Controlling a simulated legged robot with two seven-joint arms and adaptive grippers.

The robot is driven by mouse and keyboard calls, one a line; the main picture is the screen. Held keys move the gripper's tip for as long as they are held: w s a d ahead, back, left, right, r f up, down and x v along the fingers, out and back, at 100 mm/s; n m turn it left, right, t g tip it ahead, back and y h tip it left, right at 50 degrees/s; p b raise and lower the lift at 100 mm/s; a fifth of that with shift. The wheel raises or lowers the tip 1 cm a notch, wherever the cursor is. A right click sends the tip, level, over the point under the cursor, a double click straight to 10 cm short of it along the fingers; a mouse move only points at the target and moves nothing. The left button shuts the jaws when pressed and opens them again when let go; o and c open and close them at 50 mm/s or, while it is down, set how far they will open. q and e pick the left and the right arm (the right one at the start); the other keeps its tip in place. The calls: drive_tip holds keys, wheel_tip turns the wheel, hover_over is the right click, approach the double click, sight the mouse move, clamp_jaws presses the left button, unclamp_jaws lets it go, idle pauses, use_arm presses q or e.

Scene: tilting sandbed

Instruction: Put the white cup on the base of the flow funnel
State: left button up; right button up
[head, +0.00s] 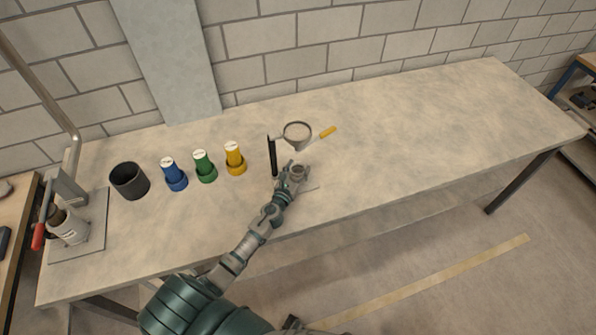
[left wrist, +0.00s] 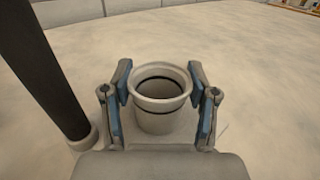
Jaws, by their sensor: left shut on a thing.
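The white cup (left wrist: 160,118) is upright between the blue-padded fingers of my left gripper (left wrist: 160,97), which is shut on it. In the head view the cup (head: 298,170) is small and partly covered by my left gripper (head: 292,178). The flow funnel (head: 298,136) is on a ring above and behind the cup, with a black post (head: 272,156) to the left. Its pale base (head: 311,188) shows only as a thin edge beside the gripper. The post (left wrist: 45,70) stands left of the cup in the wrist view. I cannot tell whether the cup touches the base. My right gripper is not in view.
A yellow handle (head: 328,132) sticks out right of the funnel. Yellow (head: 235,158), green (head: 204,165) and blue (head: 173,174) capped containers and a dark cup (head: 129,181) stand to the left. A red-handled press (head: 40,236) holds the far left. The table's right side is clear.

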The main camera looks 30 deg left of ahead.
use_arm(q)
drive_tip(key=shift+a, duration=0.15)
drive_tip(key=o, duration=0.9)
drive_tip(key=shift+o, duration=1.3)
drive_tip(key=s, duration=0.3)
drive_tip(key=s+d, duration=0.1)
drive_tip(key=s, duration=0.7)
drive_tip(key=shift+d, duration=0.3)
drive_tip(key=shift+s+d, duration=0.1)
drive_tip(key=shift+s, duration=0.4)
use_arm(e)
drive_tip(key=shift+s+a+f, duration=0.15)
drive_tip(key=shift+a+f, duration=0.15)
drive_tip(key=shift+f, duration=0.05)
